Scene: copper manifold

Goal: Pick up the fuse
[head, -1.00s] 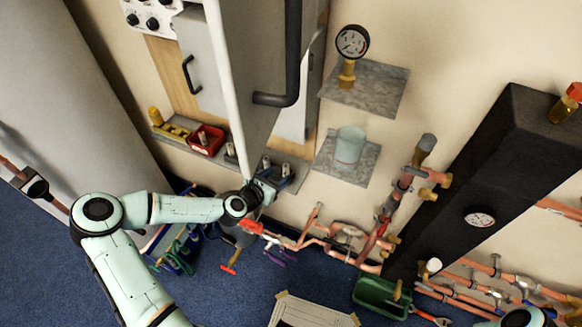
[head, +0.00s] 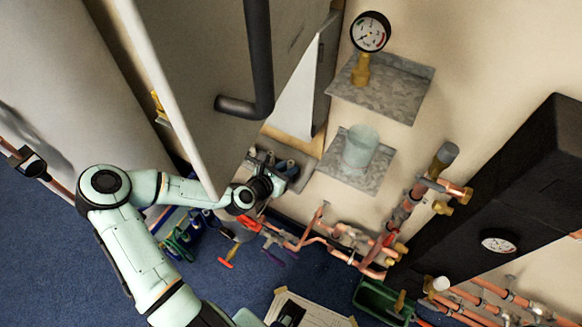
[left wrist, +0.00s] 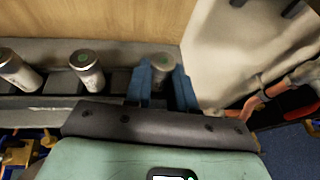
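The fuses are pale grey cylinders with green-marked ends, standing in a row on a grey ledge in the left wrist view. One fuse (left wrist: 163,68) is between the two blue fingers of my left gripper (left wrist: 162,86). The fingers stand apart on either side of it, and I cannot make out firm contact. A second fuse (left wrist: 87,70) and a third fuse (left wrist: 20,72) stand to the left, clear of the fingers. In the head view my left gripper (head: 284,175) is at the ledge below the cabinet. My right gripper is not identifiable.
A large grey cabinet door (head: 190,90) with a dark handle hangs close above my left forearm. A shelf (head: 375,180) with a translucent cup is to the right. Copper pipes (head: 345,240) run below. Tools (head: 185,240) lie on the blue floor.

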